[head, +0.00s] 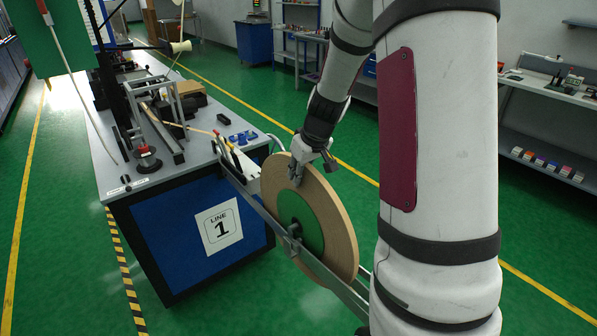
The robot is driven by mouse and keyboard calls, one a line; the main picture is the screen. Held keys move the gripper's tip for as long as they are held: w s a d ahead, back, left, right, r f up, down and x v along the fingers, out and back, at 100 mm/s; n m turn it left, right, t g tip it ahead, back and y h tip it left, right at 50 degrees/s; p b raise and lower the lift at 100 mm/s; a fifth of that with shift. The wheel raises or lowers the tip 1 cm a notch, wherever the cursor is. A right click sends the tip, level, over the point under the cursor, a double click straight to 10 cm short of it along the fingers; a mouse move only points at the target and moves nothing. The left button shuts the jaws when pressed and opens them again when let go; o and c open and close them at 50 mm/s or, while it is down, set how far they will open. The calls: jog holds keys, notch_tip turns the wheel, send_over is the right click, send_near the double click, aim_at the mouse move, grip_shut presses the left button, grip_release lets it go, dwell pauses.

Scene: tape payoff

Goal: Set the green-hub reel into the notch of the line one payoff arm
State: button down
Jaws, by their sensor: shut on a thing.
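The green-hub reel (338,228) is a large tan disc with a green centre (298,214). It stands upright on edge beside the blue line one bench, at the middle of the head view. My gripper (297,174) comes down from above and is shut on the reel's upper part. The line one payoff arm (258,205) is a pair of grey rails reaching from the bench toward the lower right. The reel sits between the rails, with its hub centre at a bracket (291,238) on the near rail. I cannot tell whether the axle rests in the notch.
The line one bench (160,184) with its number sign (217,227) stands left of the reel, carrying a machine frame and small blue parts (243,137). My arm hides much of the right. Shelves (548,160) stand far right. Green floor (225,300) is clear in front.

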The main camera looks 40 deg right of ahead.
aim_at(310, 167)
jog(key=shift+f+b, duration=1.95)
jog(key=shift+f, duration=0.5)
dwell(0.9)
jog(key=c, duration=1.5)
grip_release()
jog(key=shift+s+f, duration=0.1)
jog(key=shift+f, duration=0.1)
jog(key=v, duration=1.2)
jog(key=shift+r, duration=0.15)
